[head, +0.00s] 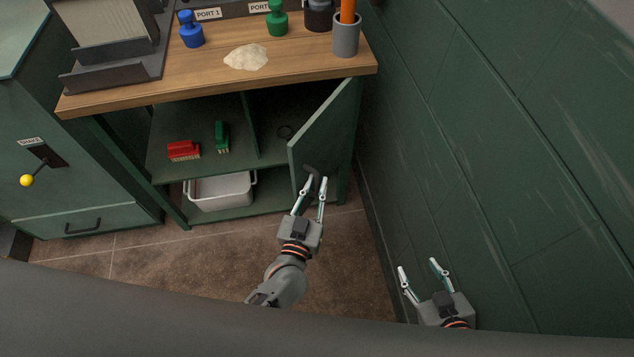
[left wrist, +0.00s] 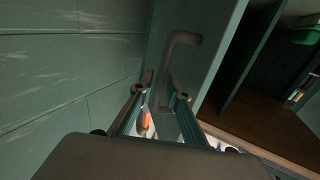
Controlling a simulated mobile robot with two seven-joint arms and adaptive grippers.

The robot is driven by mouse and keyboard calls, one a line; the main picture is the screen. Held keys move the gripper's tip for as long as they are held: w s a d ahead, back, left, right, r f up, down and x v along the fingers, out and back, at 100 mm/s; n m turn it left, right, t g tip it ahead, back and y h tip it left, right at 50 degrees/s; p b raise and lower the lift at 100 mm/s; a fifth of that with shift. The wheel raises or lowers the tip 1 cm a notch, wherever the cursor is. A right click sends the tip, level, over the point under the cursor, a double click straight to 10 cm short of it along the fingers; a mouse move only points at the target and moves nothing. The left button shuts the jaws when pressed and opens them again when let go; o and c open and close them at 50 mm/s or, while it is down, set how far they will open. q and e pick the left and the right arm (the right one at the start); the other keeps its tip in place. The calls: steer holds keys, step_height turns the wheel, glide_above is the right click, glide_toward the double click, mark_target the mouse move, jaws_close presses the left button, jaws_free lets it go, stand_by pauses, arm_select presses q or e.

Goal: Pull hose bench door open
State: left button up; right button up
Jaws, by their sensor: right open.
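The hose bench door (head: 328,128) stands swung open at the right end of the wooden-topped bench; its green panel also shows in the left wrist view (left wrist: 210,40). Its grey bar handle (head: 311,171) is near the door's lower free edge and shows bent in the left wrist view (left wrist: 180,38). My left gripper (head: 315,181) is at the handle, fingers apart. In the left wrist view the handle's lower part lies between the fingers (left wrist: 160,95); contact is not clear. My right gripper (head: 420,266) is open and empty, low beside the right wall.
Inside the bench are a red brush (head: 183,150), a green brush (head: 221,137) and a white bin (head: 218,193). The green wall (head: 480,130) stands close on the door's right. Brown floor (head: 180,255) is clear in front. A grey cup (head: 346,38) stands on the worktop.

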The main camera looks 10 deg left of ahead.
arm_select(q)
steer(key=s+a, duration=0.1)
steer(key=s, duration=0.5)
steer(key=shift+s, duration=0.3)
